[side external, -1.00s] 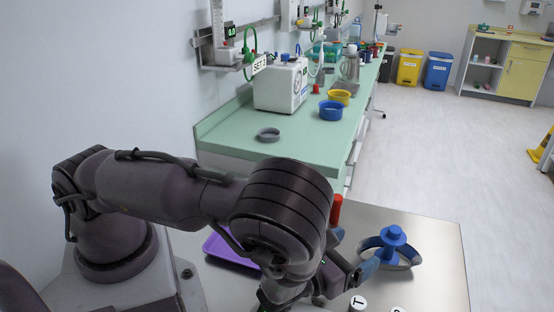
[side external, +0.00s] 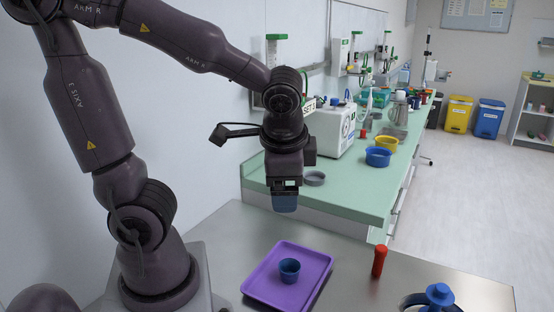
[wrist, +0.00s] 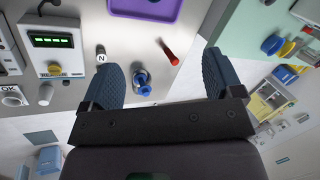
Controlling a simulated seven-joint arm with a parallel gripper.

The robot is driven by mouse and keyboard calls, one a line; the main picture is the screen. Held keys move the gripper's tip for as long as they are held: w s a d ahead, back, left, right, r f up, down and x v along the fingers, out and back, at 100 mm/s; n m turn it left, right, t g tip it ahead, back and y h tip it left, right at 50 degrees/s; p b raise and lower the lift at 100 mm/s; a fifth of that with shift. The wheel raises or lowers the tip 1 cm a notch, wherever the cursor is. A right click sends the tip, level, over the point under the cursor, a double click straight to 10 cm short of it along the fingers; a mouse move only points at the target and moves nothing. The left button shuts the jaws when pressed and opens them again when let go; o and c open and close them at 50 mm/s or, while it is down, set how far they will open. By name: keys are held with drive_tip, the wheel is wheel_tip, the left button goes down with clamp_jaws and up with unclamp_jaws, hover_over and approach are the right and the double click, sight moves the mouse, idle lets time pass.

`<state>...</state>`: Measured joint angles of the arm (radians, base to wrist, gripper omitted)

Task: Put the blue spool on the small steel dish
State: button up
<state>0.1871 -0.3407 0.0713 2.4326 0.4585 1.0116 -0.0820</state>
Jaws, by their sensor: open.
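The blue spool (side external: 438,294) stands upright at the lower right of the side view, cut by the picture's bottom edge. A grey round rim (side external: 408,301), seemingly the small steel dish, shows around its base. The wrist view shows the spool (wrist: 143,84) from above, apparently inside that rim; the exact contact is hard to see. My gripper (side external: 285,205) is raised high above the steel table, left of and well away from the spool. In the wrist view my gripper (wrist: 160,80) has its blue fingers wide apart, with nothing held.
A purple tray (side external: 258,288) holds a blue cup (side external: 289,270). A red cylinder (side external: 379,261) stands between tray and spool. Behind, a green counter (side external: 345,200) carries a grey ring-like dish (side external: 314,179), a blue bowl (side external: 378,156) and a white machine (side external: 334,128).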

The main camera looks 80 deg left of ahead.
drive_tip(key=s+d+r+n+t+h, duration=0.2)
drive_tip(key=d+r+n+t+h, duration=0.1)
drive_tip(key=r+t+h, duration=0.1)
drive_tip(key=shift+s+d+r, duration=0.15)
drive_tip(key=shift+d+r, duration=0.25)
drive_tip(key=shift+r, duration=0.3)
